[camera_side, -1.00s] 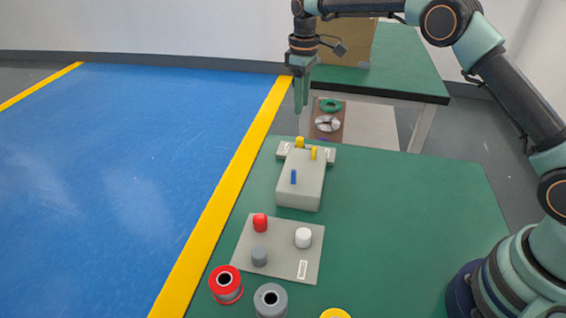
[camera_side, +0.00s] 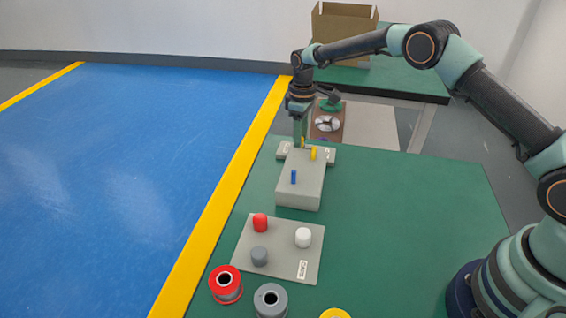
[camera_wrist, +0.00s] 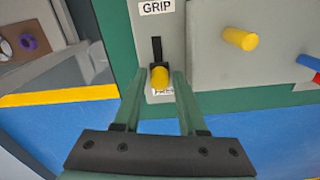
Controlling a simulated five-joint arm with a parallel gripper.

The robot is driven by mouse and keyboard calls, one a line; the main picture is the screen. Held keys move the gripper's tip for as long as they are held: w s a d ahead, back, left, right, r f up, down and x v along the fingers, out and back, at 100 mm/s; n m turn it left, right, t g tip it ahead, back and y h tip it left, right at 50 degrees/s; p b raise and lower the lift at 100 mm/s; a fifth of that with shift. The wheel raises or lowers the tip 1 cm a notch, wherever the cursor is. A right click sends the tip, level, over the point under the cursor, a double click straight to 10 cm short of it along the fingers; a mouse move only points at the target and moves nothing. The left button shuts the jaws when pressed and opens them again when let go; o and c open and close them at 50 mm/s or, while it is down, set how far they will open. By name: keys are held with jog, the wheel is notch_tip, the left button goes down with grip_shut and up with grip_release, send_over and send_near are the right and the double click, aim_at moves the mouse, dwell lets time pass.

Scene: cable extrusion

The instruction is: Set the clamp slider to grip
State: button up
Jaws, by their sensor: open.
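The clamp slider is a yellow knob (camera_wrist: 160,77) on a dark block in a short black slot (camera_wrist: 156,48) of a grey plate. It sits at the slot's lower end in the wrist view, beside a second label (camera_wrist: 162,91) that is partly covered. The label reading GRIP (camera_wrist: 157,7) is past the slot's other end. My gripper (camera_wrist: 159,84) is open, with one finger on each side of the knob; I cannot tell if either touches it. In the side view my gripper (camera_side: 300,143) points down at the plate, at the back of the grey machine box (camera_side: 300,190).
A grey panel (camera_side: 283,265) with red, white and grey knobs lies in front. Spools (camera_side: 226,284) stand at the front edge. The green table (camera_side: 410,220) is clear on the right.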

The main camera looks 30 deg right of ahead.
grip_shut()
dwell(1.4)
